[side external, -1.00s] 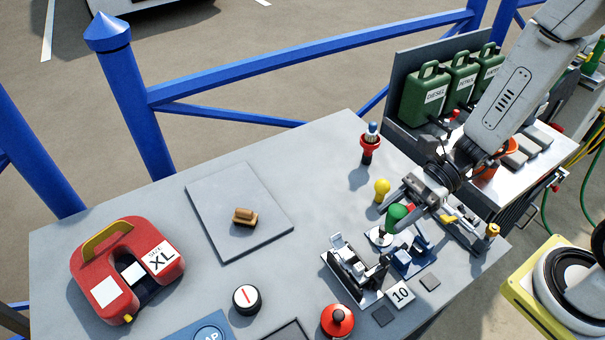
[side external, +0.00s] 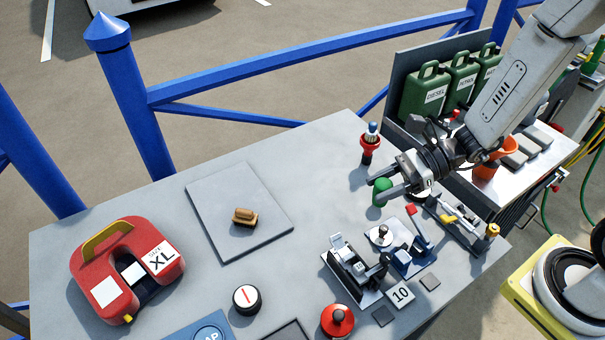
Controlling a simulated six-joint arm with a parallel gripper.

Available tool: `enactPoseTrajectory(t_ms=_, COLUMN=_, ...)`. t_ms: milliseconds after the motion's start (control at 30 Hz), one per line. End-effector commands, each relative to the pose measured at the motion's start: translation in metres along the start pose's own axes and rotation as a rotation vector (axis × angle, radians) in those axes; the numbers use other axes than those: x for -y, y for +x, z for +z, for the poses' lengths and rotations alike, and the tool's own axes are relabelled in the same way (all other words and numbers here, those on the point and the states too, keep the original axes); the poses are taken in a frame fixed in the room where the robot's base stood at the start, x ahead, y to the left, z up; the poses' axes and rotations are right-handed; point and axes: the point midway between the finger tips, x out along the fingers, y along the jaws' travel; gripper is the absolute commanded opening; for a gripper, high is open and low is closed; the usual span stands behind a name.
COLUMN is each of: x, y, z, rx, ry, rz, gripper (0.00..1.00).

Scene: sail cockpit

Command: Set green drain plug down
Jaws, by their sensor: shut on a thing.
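The green drain plug (side external: 381,189) is between the fingertips of my gripper (side external: 379,184), at the right part of the grey table. My gripper is shut on it and reaches in from the upper right. I cannot tell whether the plug's lower end touches the table or hangs just above it. The yellow plug seen earlier at this spot is hidden behind the green plug and my fingers.
A red and black flare-like item (side external: 369,150) stands close behind my gripper. Black and blue fittings (side external: 352,268) stand in front, by a "10" card (side external: 400,294). A square grey plate (side external: 238,212) with a wooden brush (side external: 244,217) lies left. The table between is clear.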

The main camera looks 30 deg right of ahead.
Motion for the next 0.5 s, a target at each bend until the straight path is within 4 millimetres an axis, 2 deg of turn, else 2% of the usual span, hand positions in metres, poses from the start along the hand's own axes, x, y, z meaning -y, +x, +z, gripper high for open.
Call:
enactPoseTrajectory(t_ms=200, x=0.041, y=-0.009, z=-0.001, rx=0.008, ry=0.079, rz=-0.183, gripper=0.00)
enactPoseTrajectory(t_ms=333, x=0.057, y=-0.014, z=-0.002, rx=0.012, ry=0.110, rz=-0.252, gripper=0.00)
enactPoseTrajectory(t_ms=500, x=0.064, y=-0.017, z=-0.003, rx=0.014, ry=0.127, rz=-0.288, gripper=0.00)
